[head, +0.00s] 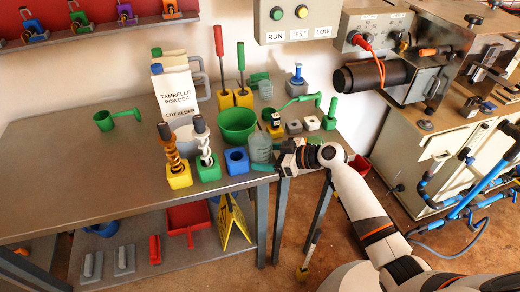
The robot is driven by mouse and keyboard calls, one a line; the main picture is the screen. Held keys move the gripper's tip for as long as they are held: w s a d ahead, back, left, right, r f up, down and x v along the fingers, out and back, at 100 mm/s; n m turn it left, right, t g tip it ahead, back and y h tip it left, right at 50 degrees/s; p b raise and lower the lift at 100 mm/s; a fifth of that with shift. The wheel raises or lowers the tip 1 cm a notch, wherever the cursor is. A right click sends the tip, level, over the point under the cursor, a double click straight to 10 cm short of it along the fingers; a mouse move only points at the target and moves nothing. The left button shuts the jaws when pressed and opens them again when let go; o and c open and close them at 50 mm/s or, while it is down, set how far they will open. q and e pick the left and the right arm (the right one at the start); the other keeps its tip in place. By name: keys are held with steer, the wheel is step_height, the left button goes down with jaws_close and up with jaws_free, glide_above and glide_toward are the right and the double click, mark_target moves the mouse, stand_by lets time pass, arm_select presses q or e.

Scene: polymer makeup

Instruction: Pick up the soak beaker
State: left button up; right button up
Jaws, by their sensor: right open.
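A ribbed, translucent grey-green beaker (260,149) stands near the front right edge of the metal table (90,165); I take it for the soak beaker. A similar smaller ribbed vessel (265,90) stands further back. My right gripper (276,160) is open at the table's front right corner, close to the right side of the front beaker. I cannot tell whether its fingers touch the beaker or reach around it. A green piece (262,167) shows at the beaker's foot. My left gripper is not in view.
Left of the beaker are a blue block (236,160), a green bowl (238,124) and stirrers in green and yellow holders (179,176). A powder bag (176,95) stands behind them. A green scoop (117,119) lies left. The table's left part is clear. Machinery (430,140) stands right.

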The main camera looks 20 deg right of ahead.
steer(key=c, duration=0.9)
step_height(320, 180, up, 10)
steer(key=shift+b, duration=0.35)
